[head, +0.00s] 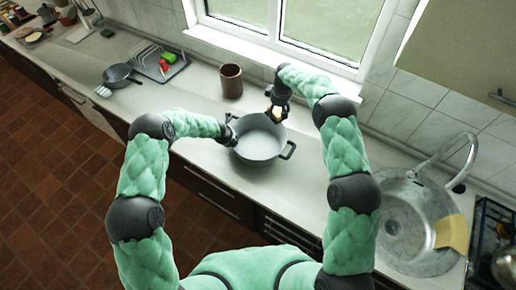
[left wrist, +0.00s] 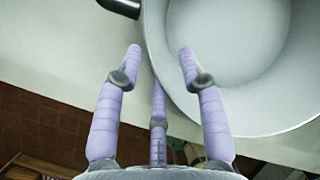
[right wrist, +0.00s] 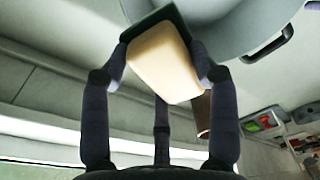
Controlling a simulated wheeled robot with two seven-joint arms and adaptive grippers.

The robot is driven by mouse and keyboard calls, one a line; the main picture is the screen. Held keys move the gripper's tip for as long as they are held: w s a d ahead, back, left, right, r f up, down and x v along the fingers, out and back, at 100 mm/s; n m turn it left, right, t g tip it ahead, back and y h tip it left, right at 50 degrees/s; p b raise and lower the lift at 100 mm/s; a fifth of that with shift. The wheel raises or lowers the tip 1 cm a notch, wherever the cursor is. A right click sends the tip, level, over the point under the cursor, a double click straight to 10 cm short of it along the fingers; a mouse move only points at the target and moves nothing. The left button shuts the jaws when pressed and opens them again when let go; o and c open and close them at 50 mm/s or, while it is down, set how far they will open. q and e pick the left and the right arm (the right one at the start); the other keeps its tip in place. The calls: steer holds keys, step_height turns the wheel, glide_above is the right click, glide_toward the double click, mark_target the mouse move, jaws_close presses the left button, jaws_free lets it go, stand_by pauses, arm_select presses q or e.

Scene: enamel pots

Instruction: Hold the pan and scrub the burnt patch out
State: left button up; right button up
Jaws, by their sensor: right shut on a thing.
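The grey two-handled pan (head: 260,153) stands on the counter in front of the window. Its pale inside shows large in the left wrist view (left wrist: 225,50); I make out no burnt patch there. My left gripper (head: 230,134) is at the pan's left side. In the left wrist view its fingers (left wrist: 159,50) are apart, with the pan's rim running between them. My right gripper (head: 277,111) is shut on a cream sponge with a dark green pad (right wrist: 162,62), at the pan's far right rim. In the right wrist view the pan (right wrist: 225,25) lies beyond the sponge.
A brown crock (head: 231,80) stands behind the pan. A dark skillet (head: 118,75) and a dish rack (head: 150,60) are further left. A sink (head: 400,215) with a yellow cloth (head: 453,233) is at the right. The counter between pan and skillet is clear.

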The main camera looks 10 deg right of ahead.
arm_select(q)
steer(key=shift+r, duration=0.15)
arm_select(e)
steer(key=shift+r+p, duration=0.45)
step_height(320, 180, up, 5)
steer(key=p, duration=0.5)
steer(key=shift+r, duration=0.2)
arm_select(q)
steer(key=w+r+v, duration=0.1)
steer(key=w+v, duration=0.1)
steer(key=v, duration=1.5)
steer(key=shift+d, duration=0.35)
arm_select(e)
steer(key=shift+f, duration=0.1)
steer(key=shift+f, duration=0.1)
